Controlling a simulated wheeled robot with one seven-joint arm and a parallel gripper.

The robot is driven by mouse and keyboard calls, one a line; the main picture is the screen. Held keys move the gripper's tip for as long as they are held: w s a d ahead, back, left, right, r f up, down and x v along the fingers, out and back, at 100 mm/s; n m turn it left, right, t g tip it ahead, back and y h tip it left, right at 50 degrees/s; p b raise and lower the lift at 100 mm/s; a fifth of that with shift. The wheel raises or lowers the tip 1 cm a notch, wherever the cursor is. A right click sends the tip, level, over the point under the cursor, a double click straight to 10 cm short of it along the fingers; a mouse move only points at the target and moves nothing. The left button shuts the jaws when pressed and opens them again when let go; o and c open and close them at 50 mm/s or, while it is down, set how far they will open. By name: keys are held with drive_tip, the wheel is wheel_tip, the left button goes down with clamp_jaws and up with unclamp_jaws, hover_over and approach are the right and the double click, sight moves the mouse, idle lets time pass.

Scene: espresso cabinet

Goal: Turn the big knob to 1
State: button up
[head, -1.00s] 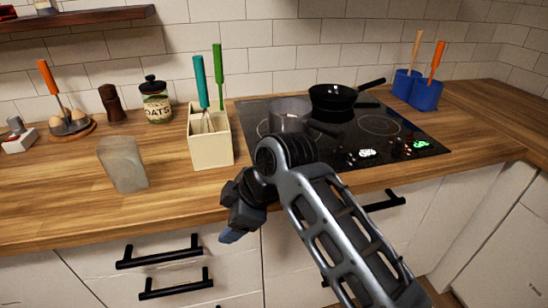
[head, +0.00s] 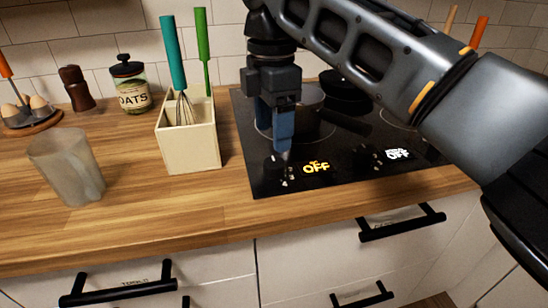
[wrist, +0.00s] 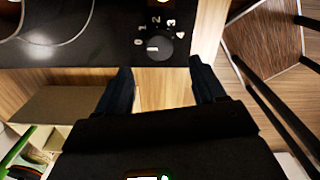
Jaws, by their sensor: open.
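The big knob (head: 272,165) is a dark round dial at the front left of the black cooktop (head: 250,180). In the wrist view the knob (wrist: 160,47) has numbers around it, and its white mark lies on the left side, toward the 0. An orange OFF display (head: 316,167) glows beside it. My gripper (head: 283,152) points down over this corner, close to the knob. In the wrist view my gripper (wrist: 162,76) is open and empty, with the knob ahead of and between its fingertips. I cannot tell whether a finger touches it.
A second knob (head: 362,156) with a white OFF display (head: 397,154) is further right. A pot (head: 305,112) and a black pan (head: 345,90) are behind my gripper. A cream utensil box (head: 190,145) and a cloudy cup (head: 68,168) stand left. The front counter strip is clear.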

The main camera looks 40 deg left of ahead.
sight(272, 162)
wheel_tip(272, 162, down, 8)
drive_tip(key=shift+r, duration=0.2)
idle(0.3)
drive_tip(key=c, duration=1.1)
